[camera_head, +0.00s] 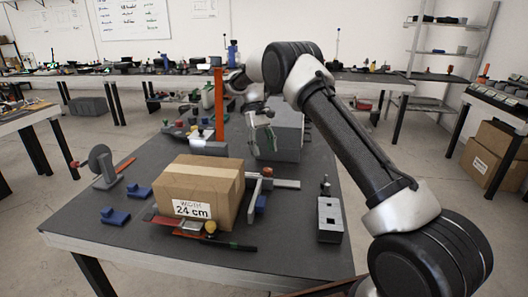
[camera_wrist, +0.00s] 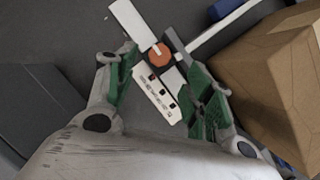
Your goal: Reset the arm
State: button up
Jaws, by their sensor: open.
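My arm reaches in from the right in the head view and bends down over the grey worktable (camera_head: 110,222). My gripper (camera_head: 262,150) hangs above the table behind the cardboard box (camera_head: 190,190), beside a grey block. In the wrist view my gripper (camera_wrist: 165,85) is open, its green-padded fingers apart. Between and beyond the fingers lie a white labelled power strip (camera_wrist: 157,92) and a tool with an orange round part (camera_wrist: 159,56). I cannot tell how high the fingers are above them. Nothing is held.
The cardboard box marked 24 cm stands close to the gripper and also shows in the wrist view (camera_wrist: 275,70). A grey block (camera_head: 287,130) stands behind the gripper. Blue parts (camera_head: 115,217), a grey disc stand (camera_head: 102,165) and a metal block (camera_head: 329,218) lie around the table.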

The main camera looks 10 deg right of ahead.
jog(key=x, duration=0.4)
jog(key=shift+s+f, duration=0.15)
jog(key=shift+f, duration=0.15)
jog(key=shift+s+d+r, duration=0.15)
jog(key=shift+s, duration=0.4)
jog(key=shift+s+d+r, duration=0.15)
jog(key=shift+s+d, duration=0.05)
jog(key=shift+s, duration=0.3)
jog(key=s+d+r+m+t, duration=0.1)
jog(key=s+d+r+t, duration=0.2)
jog(key=s, duration=1)
jog(key=s+d+r+m+t, duration=0.1)
jog(key=s+d+r+t, duration=0.2)
jog(key=s+d+r, duration=0.4)
jog(key=s+d+r+m+t+y, duration=0.1)
jog(key=s+d+r, duration=0.4)
jog(key=s+r, duration=0.8)
jog(key=shift+s+t, duration=0.9)
jog(key=shift+s, duration=2.6)
